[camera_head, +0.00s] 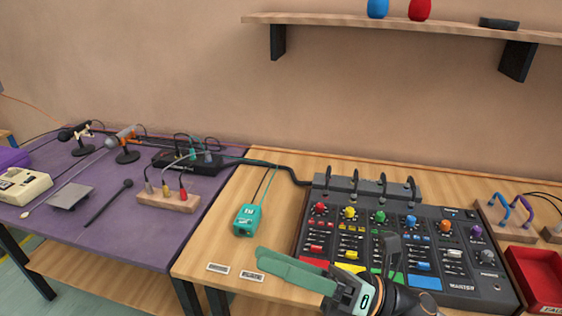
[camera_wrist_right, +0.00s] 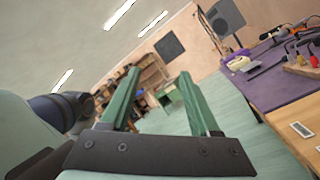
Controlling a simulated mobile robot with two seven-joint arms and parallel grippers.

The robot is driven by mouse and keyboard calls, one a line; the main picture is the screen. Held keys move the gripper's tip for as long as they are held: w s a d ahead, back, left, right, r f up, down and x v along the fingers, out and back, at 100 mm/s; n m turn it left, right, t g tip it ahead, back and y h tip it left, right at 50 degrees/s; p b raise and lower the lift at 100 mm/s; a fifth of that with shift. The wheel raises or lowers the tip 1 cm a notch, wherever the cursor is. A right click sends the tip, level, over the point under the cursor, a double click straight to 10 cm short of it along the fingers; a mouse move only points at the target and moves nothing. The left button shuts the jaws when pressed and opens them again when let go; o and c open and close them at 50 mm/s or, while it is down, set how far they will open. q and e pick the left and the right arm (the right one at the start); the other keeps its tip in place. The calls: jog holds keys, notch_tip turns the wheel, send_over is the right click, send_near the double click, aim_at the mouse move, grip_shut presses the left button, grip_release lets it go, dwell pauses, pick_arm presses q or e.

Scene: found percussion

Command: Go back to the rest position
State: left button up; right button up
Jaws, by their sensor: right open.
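My right gripper (camera_head: 262,262) is in the lower middle of the head view, over the front edge of the wooden table. Its green fingers point left, in front of the mixer (camera_head: 442,262). In the right wrist view my right gripper (camera_wrist_right: 160,76) shows its two fingers apart with nothing between them. Beyond them lie open floor and the far side of the room. My left gripper is in neither view.
A teal box (camera_head: 247,220) with a cable lies behind the gripper. A red bin (camera_head: 540,277) is at the right. The purple table (camera_head: 130,225) holds microphones and a wooden jack block (camera_head: 168,201). A shelf (camera_head: 400,25) hangs above. Floor (camera_wrist_right: 245,135) is clear in front.

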jog(key=w+d+f+m+t+h+p, duration=0.1)
jog(key=w+d+f+m+t+h, duration=0.3)
jog(key=m, duration=0.6)
jog(key=w+d+f+m+t+h+p, duration=0.1)
jog(key=d+f+m+t+h, duration=0.2)
jog(key=f+m+t+h, duration=0.35)
jog(key=w+d+f+m+t+h, duration=0.3)
jog(key=d+f+m+h, duration=0.15)
jog(key=m, duration=0.75)
jog(key=s+d+f+m+g+h+p, duration=0.1)
jog(key=s+d+f+m+g+h, duration=0.1)
jog(key=s+f+m, duration=0.4)
jog(key=s+d+f+m+g+h, duration=0.3)
jog(key=s+f+m+g, duration=0.3)
jog(key=f, duration=1)
jog(key=s+m, duration=0.1)
jog(key=s, duration=0.2)
jog(key=shift+s+d+p, duration=0.2)
jog(key=shift+d+p, duration=0.15)
jog(key=shift+d, duration=0.05)
jog(key=shift+r, duration=0.1)
